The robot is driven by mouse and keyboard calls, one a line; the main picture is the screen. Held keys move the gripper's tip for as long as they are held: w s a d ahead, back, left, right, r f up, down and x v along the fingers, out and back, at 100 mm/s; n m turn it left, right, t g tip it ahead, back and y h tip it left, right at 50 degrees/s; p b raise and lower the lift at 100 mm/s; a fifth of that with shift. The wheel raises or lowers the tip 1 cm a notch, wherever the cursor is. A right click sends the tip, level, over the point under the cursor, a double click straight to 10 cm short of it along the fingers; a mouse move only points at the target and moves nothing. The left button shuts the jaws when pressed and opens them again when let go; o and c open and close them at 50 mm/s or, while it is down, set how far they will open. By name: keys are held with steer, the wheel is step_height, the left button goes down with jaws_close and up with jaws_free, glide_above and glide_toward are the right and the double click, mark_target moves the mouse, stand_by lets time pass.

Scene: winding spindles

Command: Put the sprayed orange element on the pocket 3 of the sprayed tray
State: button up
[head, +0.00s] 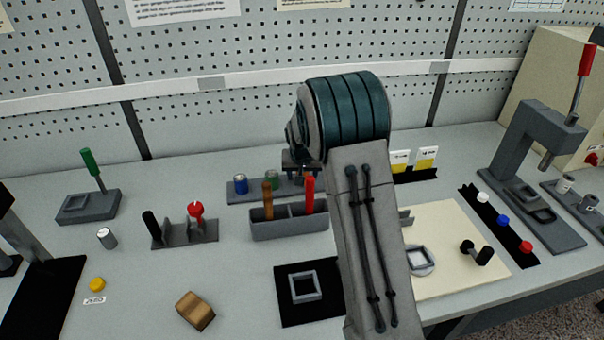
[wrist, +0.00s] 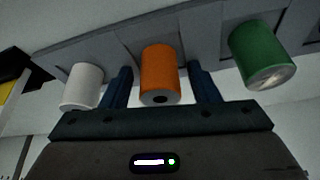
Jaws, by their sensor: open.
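The orange element (wrist: 160,72) is an upright-looking cylinder with a dark hole in its end, seen in the wrist view at the grey tray (wrist: 105,50). The two dark blue fingers of my gripper (wrist: 160,78) stand apart, one on each side of it, with gaps visible. A white element (wrist: 83,86) is on the left and a green element (wrist: 262,56) on the right along the same tray. In the head view my gripper (head: 303,167) is over the right part of the tray (head: 236,198), and the orange element is hidden there. Pocket numbers are not readable.
In the head view a blue element (head: 240,184) stands on the tray's left. A grey box (head: 290,230) with brown and red handles stands just in front. A black-handled holder (head: 172,234) is at left, a wooden block (head: 195,311) at front. The pegboard wall is behind.

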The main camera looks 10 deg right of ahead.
steer(key=b+v, duration=0.1)
steer(key=v, duration=1.1)
steer(key=shift+r, duration=0.15)
